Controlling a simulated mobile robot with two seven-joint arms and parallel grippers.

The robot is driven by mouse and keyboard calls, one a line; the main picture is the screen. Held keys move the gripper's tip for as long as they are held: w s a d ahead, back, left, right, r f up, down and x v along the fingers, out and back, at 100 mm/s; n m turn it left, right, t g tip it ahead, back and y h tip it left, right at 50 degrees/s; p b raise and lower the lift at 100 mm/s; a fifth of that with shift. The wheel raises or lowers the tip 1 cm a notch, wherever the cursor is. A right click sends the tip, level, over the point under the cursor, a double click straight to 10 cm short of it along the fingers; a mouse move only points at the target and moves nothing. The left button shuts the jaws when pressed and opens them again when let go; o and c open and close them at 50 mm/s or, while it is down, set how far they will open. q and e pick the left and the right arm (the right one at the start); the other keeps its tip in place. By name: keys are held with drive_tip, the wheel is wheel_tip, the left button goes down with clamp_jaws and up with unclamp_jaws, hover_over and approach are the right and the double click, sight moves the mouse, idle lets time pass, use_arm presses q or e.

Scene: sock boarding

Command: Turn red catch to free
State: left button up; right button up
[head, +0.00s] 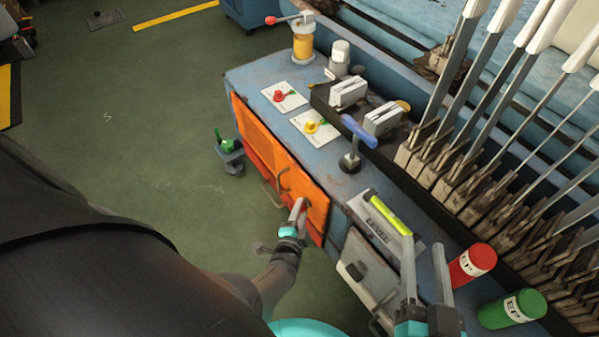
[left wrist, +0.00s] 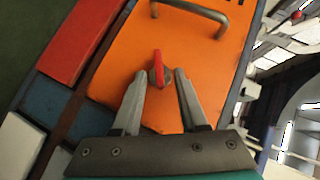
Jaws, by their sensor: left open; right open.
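The red catch (left wrist: 159,67) sits on the orange door (left wrist: 120,70) below a metal handle in the left wrist view. It points roughly up and down there. My left gripper (left wrist: 160,75) is open, with one fingertip on each side of the catch. I cannot tell whether either finger touches it. In the head view my left gripper (head: 300,204) is at the right part of the orange door (head: 313,212) and hides most of the catch. My right gripper (head: 423,244) is open and empty over the right end of the bench.
The blue bench top (head: 262,75) carries a red knob (head: 278,95), a yellow knob (head: 311,127) and a blue-handled lever (head: 357,130). Red (head: 472,263) and green (head: 512,309) cans stand at right, beside a rack of upright levers (head: 480,60).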

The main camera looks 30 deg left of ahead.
use_arm(q)
drive_tip(key=shift+w+a+f, duration=0.1)
drive_tip(key=shift+w+a, duration=0.05)
drive_tip(key=shift+w, duration=0.2)
clamp_jaws()
idle(0.3)
